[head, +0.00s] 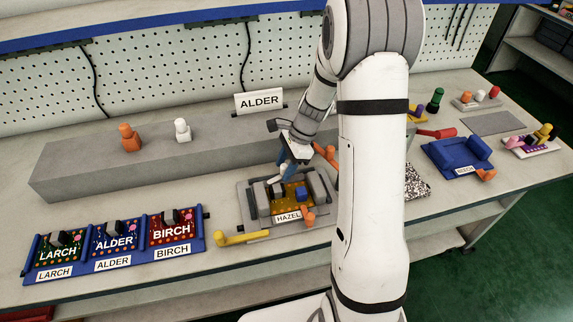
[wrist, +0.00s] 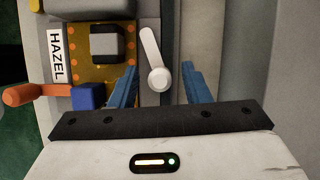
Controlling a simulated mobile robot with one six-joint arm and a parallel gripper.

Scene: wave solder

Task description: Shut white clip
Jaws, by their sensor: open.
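The white clip (wrist: 151,48) is a white lever with a round knob at its near end, beside the HAZEL board (wrist: 118,75) in the wrist view. It lies roughly along the board's edge. My gripper (wrist: 160,76) is open, with one blue finger on each side of the knob in the picture; I cannot tell the height gap. The board sits in a grey fixture (head: 258,220) in the head view and carries a blue block (wrist: 88,96) and a grey-black part (wrist: 106,44).
An orange handle (wrist: 35,94) sticks out by the HAZEL label (wrist: 57,55). A yellow handle (head: 238,238) is at the fixture's front left. A blue rack (head: 120,262) with LARCH, ALDER and BIRCH boards stands left. A grey raised ledge (head: 80,170) runs behind.

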